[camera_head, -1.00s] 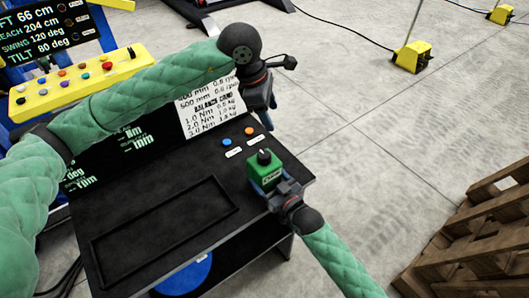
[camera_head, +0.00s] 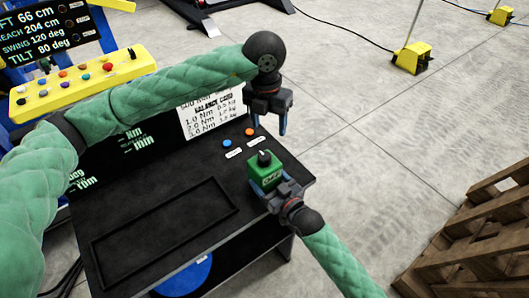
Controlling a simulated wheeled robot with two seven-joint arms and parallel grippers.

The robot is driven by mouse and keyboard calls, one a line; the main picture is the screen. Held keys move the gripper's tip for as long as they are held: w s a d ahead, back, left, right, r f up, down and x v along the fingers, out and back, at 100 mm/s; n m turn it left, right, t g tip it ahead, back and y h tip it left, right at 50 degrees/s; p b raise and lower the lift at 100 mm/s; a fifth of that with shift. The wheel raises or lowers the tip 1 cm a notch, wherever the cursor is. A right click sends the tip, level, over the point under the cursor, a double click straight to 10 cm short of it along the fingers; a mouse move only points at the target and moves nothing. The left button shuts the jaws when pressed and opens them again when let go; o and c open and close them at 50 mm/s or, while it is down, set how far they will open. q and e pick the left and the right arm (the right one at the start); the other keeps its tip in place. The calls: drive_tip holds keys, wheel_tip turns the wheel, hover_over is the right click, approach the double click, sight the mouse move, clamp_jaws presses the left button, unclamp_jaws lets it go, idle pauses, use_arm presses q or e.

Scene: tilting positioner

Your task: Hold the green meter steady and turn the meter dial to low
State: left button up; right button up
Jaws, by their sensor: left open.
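The green meter (camera_head: 262,177) is a small green box at the right edge of the black console, with a black meter dial (camera_head: 264,158) on top. The dial's setting is too small to read. My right gripper (camera_head: 272,192) is at the meter's near side, its fingers around the lower part of the box; the fingertips are partly hidden, so its grip is unclear. My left gripper (camera_head: 269,124) points down with two separate blue-grey fingers, open and empty. It hangs above and behind the dial in the picture, apart from it.
The black console (camera_head: 120,205) has an empty recessed tray and blue and orange buttons (camera_head: 238,137) near the meter. A printed card (camera_head: 207,118) stands behind. A yellow button panel (camera_head: 85,80) is at upper left. A wooden pallet (camera_head: 480,240) stands at right.

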sight(264, 155)
use_arm(q)
drive_tip(key=shift+a+f+n+y, duration=0.15)
drive_tip(key=shift+a+n, duration=0.15)
drive_tip(key=shift+n, duration=1.55)
drive_tip(key=shift+a+n+y, duration=0.15)
drive_tip(key=shift+a+n, duration=0.1)
drive_tip(key=shift+n, duration=1.6)
wheel_tip(264, 155, down, 12)
drive_tip(key=shift+r, duration=0.1)
drive_tip(key=shift+c, duration=0.3)
drive_tip(key=c, duration=0.9)
